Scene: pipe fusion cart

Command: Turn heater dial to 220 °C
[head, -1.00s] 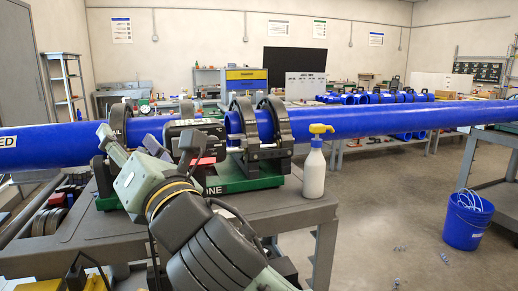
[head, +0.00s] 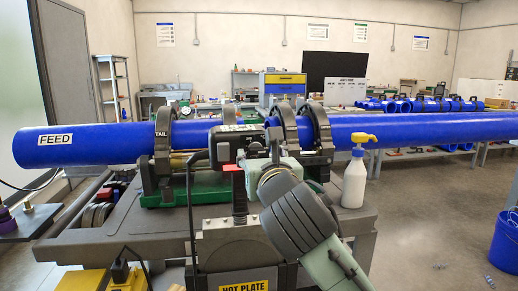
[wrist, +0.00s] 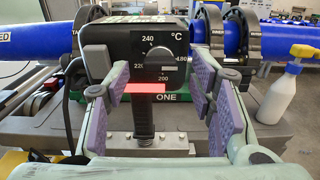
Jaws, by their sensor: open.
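The heater (wrist: 120,40) is a black box with a round dial (wrist: 158,58) on its face, with 240 above it, a partly hidden 220 at left, 200 below and 180 at right. A pale bar shows at the dial's lower right; I cannot read its setting surely. My gripper (wrist: 160,82) is open, its purple-padded fingers apart on the left and right of the dial, nearer the camera, with nothing between them. In the head view my gripper (head: 264,150) is in front of the heater (head: 226,146), and the dial is hidden there.
A blue pipe (head: 90,143) runs through black clamps (head: 168,134) behind the heater. A red strip (wrist: 145,88) lies below the dial, above a black handle (wrist: 144,120). A white spray bottle (head: 354,180) stands right on the cart (head: 85,240). A blue bucket (head: 505,243) is at far right.

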